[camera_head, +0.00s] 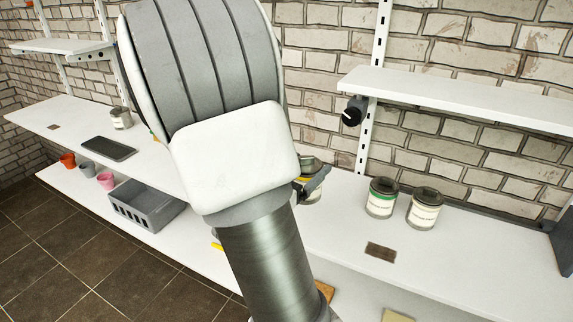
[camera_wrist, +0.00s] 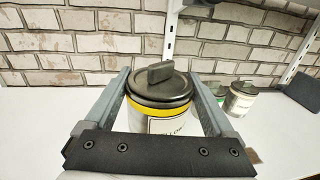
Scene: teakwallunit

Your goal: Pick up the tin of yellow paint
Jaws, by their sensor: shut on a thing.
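The tin of yellow paint (camera_wrist: 160,106) stands upright in the wrist view, with a dark lid, a yellow band and a white label partly reading "yellow". My gripper (camera_wrist: 160,88) has one finger on each side of the tin and is shut on it. The gripper's dark crossbar hides the tin's lower part, so I cannot tell whether its base touches the shelf. In the head view, the tin (camera_head: 312,190) shows only in part behind my arm, and a gripper finger (camera_head: 316,180) shows against it.
A green-banded tin (camera_head: 381,197) and a pale-labelled tin (camera_head: 424,208) stand to the right on the white worktop (camera_head: 480,250). An upper shelf (camera_head: 450,95) overhangs the back. Another tin (camera_head: 120,118), a dark tablet-like slab (camera_head: 108,149) and a grey crate (camera_head: 130,205) lie left.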

